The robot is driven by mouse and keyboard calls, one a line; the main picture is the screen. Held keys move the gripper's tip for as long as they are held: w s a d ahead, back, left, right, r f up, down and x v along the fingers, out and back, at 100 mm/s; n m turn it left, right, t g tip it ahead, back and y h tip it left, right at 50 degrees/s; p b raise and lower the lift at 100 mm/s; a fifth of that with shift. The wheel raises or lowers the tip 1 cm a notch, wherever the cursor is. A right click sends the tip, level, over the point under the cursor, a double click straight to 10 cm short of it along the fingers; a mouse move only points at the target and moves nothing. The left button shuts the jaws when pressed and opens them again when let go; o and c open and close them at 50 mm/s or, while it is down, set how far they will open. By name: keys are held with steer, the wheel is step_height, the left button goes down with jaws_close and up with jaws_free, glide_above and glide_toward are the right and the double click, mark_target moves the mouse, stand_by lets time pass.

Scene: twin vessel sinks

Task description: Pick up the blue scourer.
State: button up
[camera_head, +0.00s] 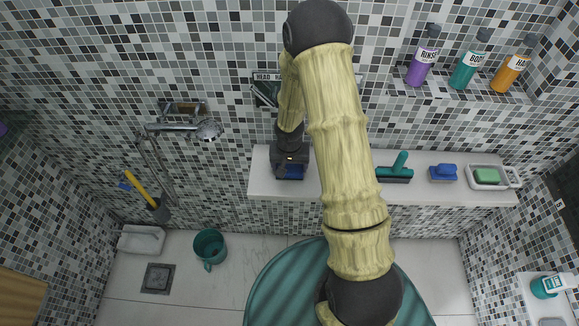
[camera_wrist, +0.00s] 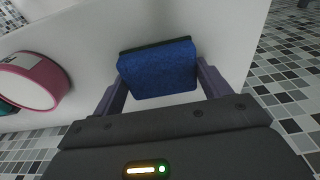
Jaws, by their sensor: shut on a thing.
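The blue scourer (camera_wrist: 158,72) is a blue block with a dark green layer along its far edge. In the wrist view it sits between the two fingers of my gripper (camera_wrist: 160,82), which is shut on it. In the head view my gripper (camera_head: 290,172) is at the left part of the white ledge, and a bit of the blue scourer (camera_head: 293,171) shows below it. The white ledge (camera_wrist: 220,40) lies behind the scourer in the wrist view. I cannot tell whether the scourer touches the ledge.
A pink-rimmed round thing (camera_wrist: 28,80) lies left of the scourer. Several bottles stand on an upper shelf. A teal mug (camera_head: 209,246) is on the floor.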

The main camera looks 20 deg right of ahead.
mark_target(290, 167)
step_height(290, 167, up, 10)
steer(key=shift+f, duration=0.2)
steer(key=shift+s, duration=0.1)
stand_by(0.3)
steer(key=o, duration=0.4)
steer(key=c, duration=0.3)
